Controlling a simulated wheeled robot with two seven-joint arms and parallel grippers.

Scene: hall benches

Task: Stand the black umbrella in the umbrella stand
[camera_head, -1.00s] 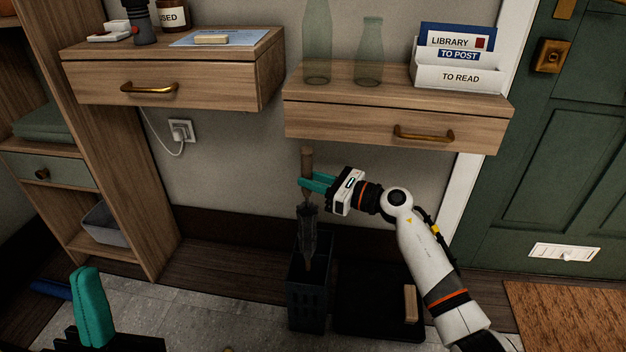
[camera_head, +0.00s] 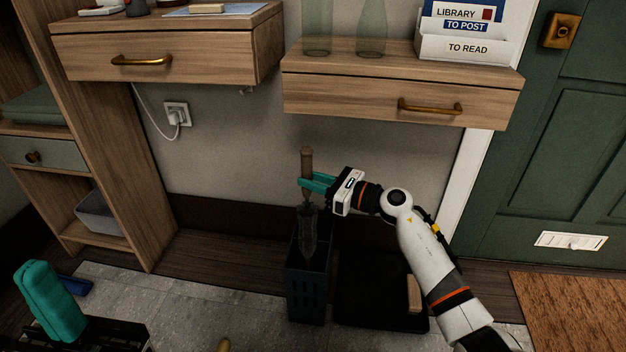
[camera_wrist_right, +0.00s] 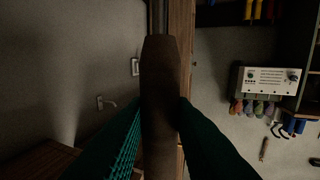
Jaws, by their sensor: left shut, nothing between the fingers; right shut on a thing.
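The black umbrella (camera_head: 308,232) hangs upright, with its brown handle (camera_head: 307,165) at the top. My right gripper (camera_head: 308,183) is shut on it just below the handle's upper end. The handle also fills the middle of the right wrist view (camera_wrist_right: 160,100), between the green fingers. The dark umbrella stand (camera_head: 307,295) is on the floor, with the umbrella's lower part at its opening. The tip is hard to make out against the dark inside. My left gripper (camera_head: 50,300) is shut and empty at the lower left, away from the stand.
A black tray (camera_head: 375,290) with a small wooden block (camera_head: 414,294) lies right of the stand. Above are two wall drawers, the right one (camera_head: 390,95) holding glass bottles and a letter rack (camera_head: 465,45). A brown doormat (camera_head: 570,305) lies by the green door.

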